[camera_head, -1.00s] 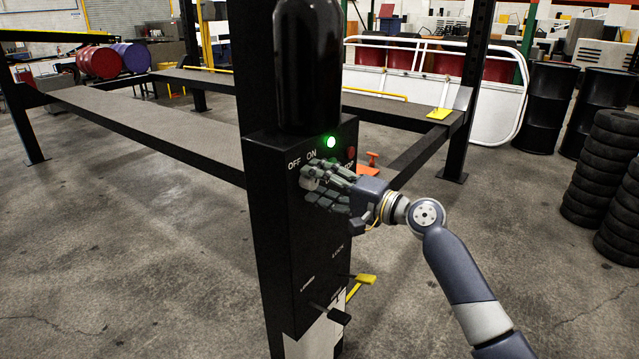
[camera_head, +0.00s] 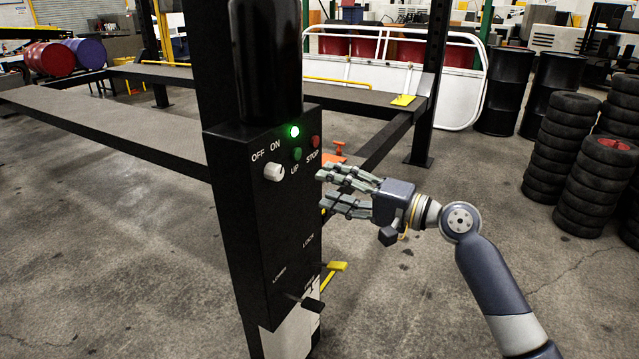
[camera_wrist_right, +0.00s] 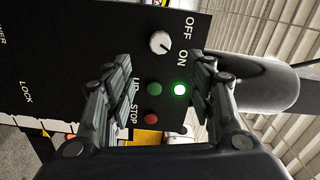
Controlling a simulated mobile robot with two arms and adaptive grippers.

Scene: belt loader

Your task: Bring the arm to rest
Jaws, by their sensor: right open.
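My right gripper (camera_head: 322,190) is open and empty, to the right of the black control box (camera_head: 240,225) and apart from it. The box carries a white OFF/ON knob (camera_head: 273,172), a lit green lamp (camera_head: 294,131), a green UP button (camera_head: 297,154) and a red STOP button (camera_head: 315,141). In the right wrist view, the open fingers (camera_wrist_right: 160,90) frame the panel, with the knob (camera_wrist_right: 160,42), the lit lamp (camera_wrist_right: 180,89) and the red button (camera_wrist_right: 153,117) showing between or just above them. My left gripper is not in view.
LOWER and LOCK levers, one with a yellow handle (camera_head: 337,266), stick out low on the box. A black lift runway (camera_head: 110,120) extends left. Stacked tires (camera_head: 560,150) and black drums (camera_head: 505,90) stand at right. The floor between the box and tires is clear.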

